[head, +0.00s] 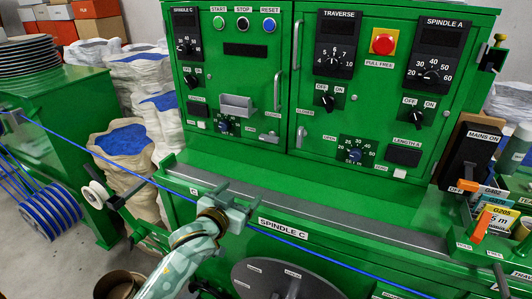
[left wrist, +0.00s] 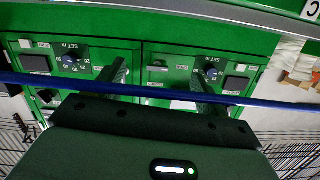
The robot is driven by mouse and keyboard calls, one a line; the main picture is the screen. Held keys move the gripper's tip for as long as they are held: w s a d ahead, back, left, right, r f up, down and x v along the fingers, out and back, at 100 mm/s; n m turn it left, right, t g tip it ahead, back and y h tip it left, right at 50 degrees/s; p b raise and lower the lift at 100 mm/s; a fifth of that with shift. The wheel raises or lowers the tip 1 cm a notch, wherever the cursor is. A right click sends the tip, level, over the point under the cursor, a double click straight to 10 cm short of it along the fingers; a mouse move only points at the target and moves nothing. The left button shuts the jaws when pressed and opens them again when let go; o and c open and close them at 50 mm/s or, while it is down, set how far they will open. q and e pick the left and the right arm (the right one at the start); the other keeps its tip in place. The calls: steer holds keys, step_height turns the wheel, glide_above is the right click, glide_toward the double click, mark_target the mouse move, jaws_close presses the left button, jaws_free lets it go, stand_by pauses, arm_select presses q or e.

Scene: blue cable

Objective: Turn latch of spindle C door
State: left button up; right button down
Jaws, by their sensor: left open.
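The spindle C door is the left green panel (head: 235,80) of the cabinet in the head view, with its controls and display. A small silver latch (head: 270,137) sits at its lower right, near the OPEN and CLOSED labels. The left wrist view shows the panels upside down, with this latch (left wrist: 157,66) between and beyond the fingers. My left gripper (head: 238,194) is open and empty, below and in front of the door, apart from the latch. Its two dark fingers also show in the left wrist view (left wrist: 162,82). My right gripper is not in view.
A blue cable (head: 160,186) runs diagonally across the front and crosses close to my left gripper; it also spans the left wrist view (left wrist: 260,102). The traverse latch (head: 300,136) is close beside the spindle C latch. A grey ledge (head: 340,230) runs below the doors.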

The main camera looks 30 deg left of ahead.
arm_select(q)
steer(key=n+t, duration=0.1)
steer(key=t, duration=0.1)
glide_toward(268, 139)
steer(key=w+b, duration=0.1)
steer(key=w, duration=0.1)
steer(key=w+b, duration=0.1)
steer(key=w, duration=0.2)
steer(key=w+b, duration=0.2)
steer(key=shift+w+a, duration=0.35)
steer(key=shift+a, duration=0.05)
steer(key=shift+w, duration=0.5)
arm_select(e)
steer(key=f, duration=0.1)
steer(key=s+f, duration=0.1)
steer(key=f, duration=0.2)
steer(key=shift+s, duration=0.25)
arm_select(q)
steer(key=c, duration=1)
